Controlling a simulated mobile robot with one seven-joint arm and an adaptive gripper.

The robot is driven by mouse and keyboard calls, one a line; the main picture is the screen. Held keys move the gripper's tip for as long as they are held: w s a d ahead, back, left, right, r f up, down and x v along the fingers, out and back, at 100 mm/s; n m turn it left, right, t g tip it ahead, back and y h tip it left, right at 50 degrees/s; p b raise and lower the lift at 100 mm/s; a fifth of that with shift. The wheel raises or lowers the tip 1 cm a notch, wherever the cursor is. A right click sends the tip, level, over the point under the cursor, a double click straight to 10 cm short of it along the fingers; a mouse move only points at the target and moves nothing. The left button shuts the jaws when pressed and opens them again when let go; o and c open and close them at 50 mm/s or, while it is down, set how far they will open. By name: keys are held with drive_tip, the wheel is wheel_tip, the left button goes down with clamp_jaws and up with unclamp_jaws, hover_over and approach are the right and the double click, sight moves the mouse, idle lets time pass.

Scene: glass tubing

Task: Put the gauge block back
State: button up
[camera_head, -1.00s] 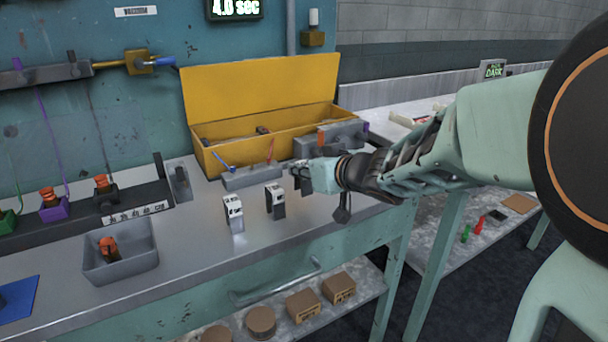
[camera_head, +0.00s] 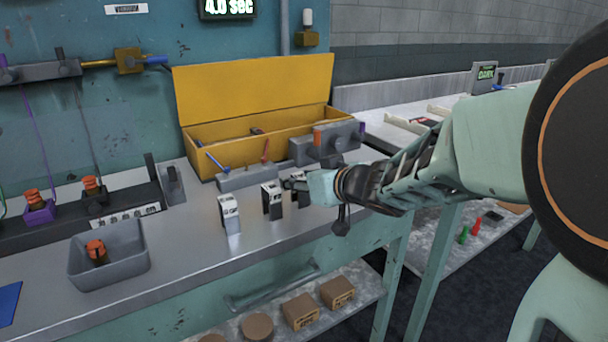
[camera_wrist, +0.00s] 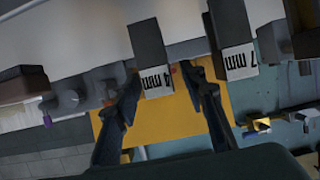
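My gripper (camera_head: 290,184) is just right of the right-hand block, low over the bench. In the wrist view, my gripper (camera_wrist: 160,82) has its fingers spread and holds nothing. Whether the fingertips touch the block is unclear.
Behind stands an open yellow box (camera_head: 190,148). A grey holder (camera_head: 238,180) with blue and red tools and a grey fixture (camera_head: 335,147) stand before it. A grey bin (camera_head: 125,268) with an orange-topped part is at left. Bench is clear between bin and blocks.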

drive_tip(key=shift+r, duration=0.2)
drive_tip(key=shift+s+d+r+p, duration=0.15)
drive_tip(key=shift+r+p, duration=0.1)
drive_tip(key=shift+p, duration=0.1)
drive_tip(key=p+v, duration=0.8)
drive_tip(key=v, duration=0.3)
drive_tip(key=shift+s+d, duration=0.15)
drive_tip(key=shift+s, duration=0.05)
drive_tip(key=shift+f, duration=0.15)
